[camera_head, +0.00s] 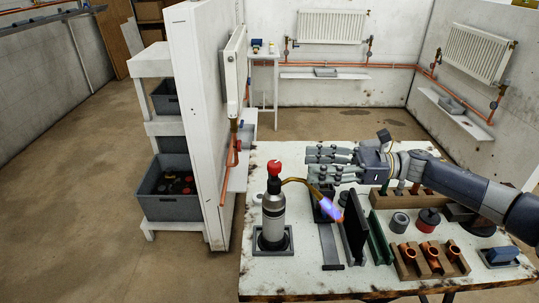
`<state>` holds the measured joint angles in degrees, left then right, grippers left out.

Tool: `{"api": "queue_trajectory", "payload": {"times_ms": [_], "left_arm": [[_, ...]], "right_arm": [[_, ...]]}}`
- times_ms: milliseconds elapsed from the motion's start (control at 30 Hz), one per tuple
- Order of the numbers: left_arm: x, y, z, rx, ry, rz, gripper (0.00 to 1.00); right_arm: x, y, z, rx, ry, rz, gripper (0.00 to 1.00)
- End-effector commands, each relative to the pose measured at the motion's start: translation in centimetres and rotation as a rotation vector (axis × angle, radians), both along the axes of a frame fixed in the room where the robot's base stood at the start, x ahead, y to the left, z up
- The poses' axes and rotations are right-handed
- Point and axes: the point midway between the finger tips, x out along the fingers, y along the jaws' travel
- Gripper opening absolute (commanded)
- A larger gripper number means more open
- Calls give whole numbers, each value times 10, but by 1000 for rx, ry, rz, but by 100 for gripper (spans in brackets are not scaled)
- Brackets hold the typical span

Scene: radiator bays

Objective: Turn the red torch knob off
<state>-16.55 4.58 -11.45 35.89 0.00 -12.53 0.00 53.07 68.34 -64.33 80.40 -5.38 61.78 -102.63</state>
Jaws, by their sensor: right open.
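The torch (273,215) stands upright on a dark square base at the left of the workbench, a grey cylinder with a black band. Its red knob (274,168) sits on top. A brass neck runs right from it to a nozzle with a bluish-violet flame (327,205) pointing down to the right. My right gripper (310,157) reaches in from the right above the bench, its fingers pointing left toward the knob. It is open and empty, a short way right of the knob in the picture and apart from it. My left gripper is not in view.
A dark upright plate (354,228) stands right of the flame. Wooden blocks with copper fittings (430,261) and several small parts fill the bench's right side. A white partition (205,120) rises left of the bench. Radiators (331,27) and copper pipes line the walls.

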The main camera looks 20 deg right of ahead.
Motion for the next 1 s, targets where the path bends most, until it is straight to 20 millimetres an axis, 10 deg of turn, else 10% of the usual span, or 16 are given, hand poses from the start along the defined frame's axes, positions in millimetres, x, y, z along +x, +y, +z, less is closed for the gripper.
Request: {"api": "queue_trajectory", "payload": {"times_ms": [500, 1000], "left_arm": [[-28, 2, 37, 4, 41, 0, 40], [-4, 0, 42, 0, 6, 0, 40]], "right_arm": [[28, 84, 4, 3, 1, 1, 46], [33, 99, 0, 2, 2, -1, 44]]}}
